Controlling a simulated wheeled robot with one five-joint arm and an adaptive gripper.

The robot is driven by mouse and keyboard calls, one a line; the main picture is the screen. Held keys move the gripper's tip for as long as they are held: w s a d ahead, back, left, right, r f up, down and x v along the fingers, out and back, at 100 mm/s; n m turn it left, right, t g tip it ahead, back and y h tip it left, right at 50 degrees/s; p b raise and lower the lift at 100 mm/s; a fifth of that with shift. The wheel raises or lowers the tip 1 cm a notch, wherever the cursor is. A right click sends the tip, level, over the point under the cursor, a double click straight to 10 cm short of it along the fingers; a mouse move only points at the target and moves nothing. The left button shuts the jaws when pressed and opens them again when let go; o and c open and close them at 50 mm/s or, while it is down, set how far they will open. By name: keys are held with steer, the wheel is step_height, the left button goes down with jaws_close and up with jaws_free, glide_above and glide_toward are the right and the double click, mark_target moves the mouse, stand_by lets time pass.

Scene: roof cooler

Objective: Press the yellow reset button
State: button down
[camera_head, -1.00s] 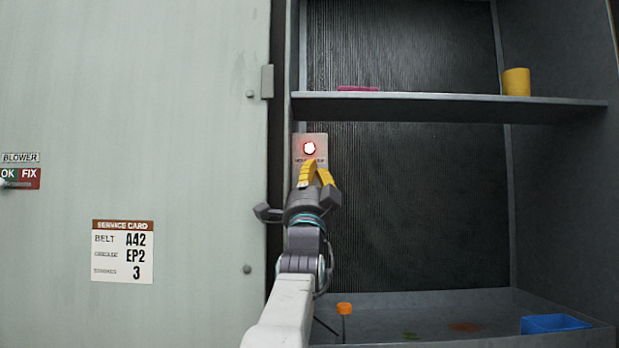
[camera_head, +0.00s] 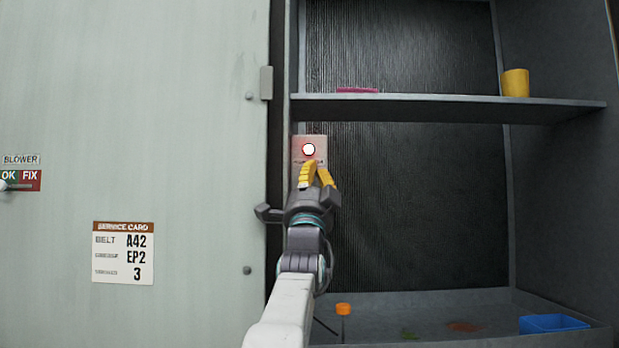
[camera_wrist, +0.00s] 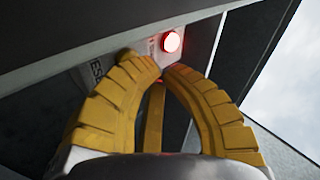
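A pale panel (camera_head: 298,143) with a glowing red-rimmed lamp (camera_head: 308,149) is on the left part of the cabinet's back. The lamp also shows lit red in the wrist view (camera_wrist: 172,42). My gripper (camera_head: 313,166) points up at the panel just below the lamp, its yellow fingertips over the panel's lower part. In the wrist view my gripper (camera_wrist: 160,66) has its fingertips drawn together, with nothing seen held. Part of some lettering shows beside the left finger. I cannot tell whether the fingertips touch the panel.
A shelf (camera_head: 430,103) crosses above the panel, with a yellow cup (camera_head: 515,83) and a pink item (camera_head: 357,90). Below is a tray floor with an orange-topped item (camera_head: 343,309) and a blue bin (camera_head: 553,323). A large pale door (camera_head: 190,120) stands close at left.

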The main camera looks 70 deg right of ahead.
steer(key=shift+w+d+p, duration=0.15)
steer(key=shift+d+p, duration=0.25)
steer(key=shift+d, duration=0.1)
stand_by(1.2)
steer(key=shift+f, duration=0.15)
steer(key=shift+w+d+f+b, duration=0.1)
steer(key=shift+f+b, duration=0.4)
steer(key=shift+b, duration=0.15)
steer(key=shift+f+y, duration=0.15)
steer(key=shift+y, duration=0.15)
steer(key=a+b, duration=0.2)
steer(key=a, duration=0.1)
steer(key=s+a+b, duration=0.1)
steer(key=a+b, duration=0.1)
steer(key=shift+a+r, duration=0.1)
steer(key=shift+r, duration=0.15)
stand_by(0.6)
